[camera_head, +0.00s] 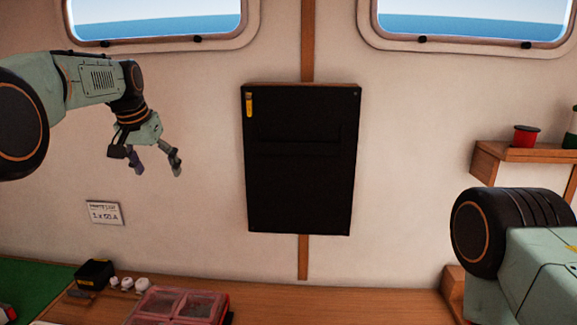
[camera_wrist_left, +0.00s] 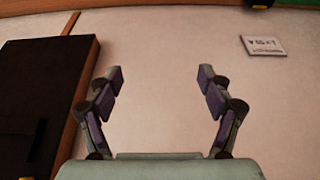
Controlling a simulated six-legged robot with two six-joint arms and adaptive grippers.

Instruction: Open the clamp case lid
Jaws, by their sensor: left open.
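A red case with a clear, divided top (camera_head: 180,304), which looks like the clamp case, sits on the wooden bench at the bottom of the head view. Its lid appears shut, and its near side is cut off by the picture edge. My left gripper (camera_head: 157,168) is open and empty, well above the case and in front of the wall. In the left wrist view its two fingers (camera_wrist_left: 160,78) stand wide apart with only bare wall between them. The case does not show in that view. My right arm shows at lower right, but its gripper is out of view.
A black wall panel (camera_head: 300,190) hangs in the middle and also shows in the wrist view (camera_wrist_left: 30,110). A black box (camera_head: 95,273) and small white pieces (camera_head: 127,284) stand left of the case. A shelf (camera_head: 530,154) holds a red spool (camera_head: 525,136). The bench (camera_head: 340,302) is clear right of the case.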

